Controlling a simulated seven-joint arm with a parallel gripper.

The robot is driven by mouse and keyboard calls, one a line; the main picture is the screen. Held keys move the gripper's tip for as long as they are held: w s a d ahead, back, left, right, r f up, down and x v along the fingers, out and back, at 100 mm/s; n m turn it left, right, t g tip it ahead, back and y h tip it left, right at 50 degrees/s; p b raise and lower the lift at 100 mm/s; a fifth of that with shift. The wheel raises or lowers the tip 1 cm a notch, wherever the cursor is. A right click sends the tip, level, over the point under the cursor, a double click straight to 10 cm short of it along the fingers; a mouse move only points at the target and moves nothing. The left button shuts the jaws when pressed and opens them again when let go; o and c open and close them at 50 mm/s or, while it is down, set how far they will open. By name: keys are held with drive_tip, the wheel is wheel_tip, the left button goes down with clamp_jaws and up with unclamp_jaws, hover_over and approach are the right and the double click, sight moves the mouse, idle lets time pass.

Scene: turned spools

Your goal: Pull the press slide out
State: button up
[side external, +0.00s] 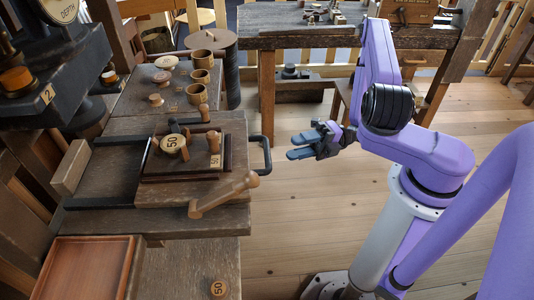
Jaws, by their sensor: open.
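The press slide (232,133) looks like a flat wooden board between black rails (100,202) on the bench at left. A black U-shaped handle (268,156) sticks out from its right edge. On the slide is a dark-framed tray with a round piece marked 50 (172,143) and turned wooden pegs. A wooden lever (222,196) with a round knob lies across its front right corner. My gripper (293,147) is open and empty, a short way right of the handle, its fingers pointing left towards it. They are apart from the handle.
A black press marked 2 (50,60) stands at the upper left. Wooden cups and spools (197,92) sit on a board behind the slide. A reddish wooden tray (88,270) lies at front left. Open floor (300,215) lies right of the bench.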

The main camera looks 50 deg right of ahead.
sight(268, 152)
drive_tip(key=x, duration=0.9)
drive_tip(key=shift+a, duration=0.15)
clamp_jaws()
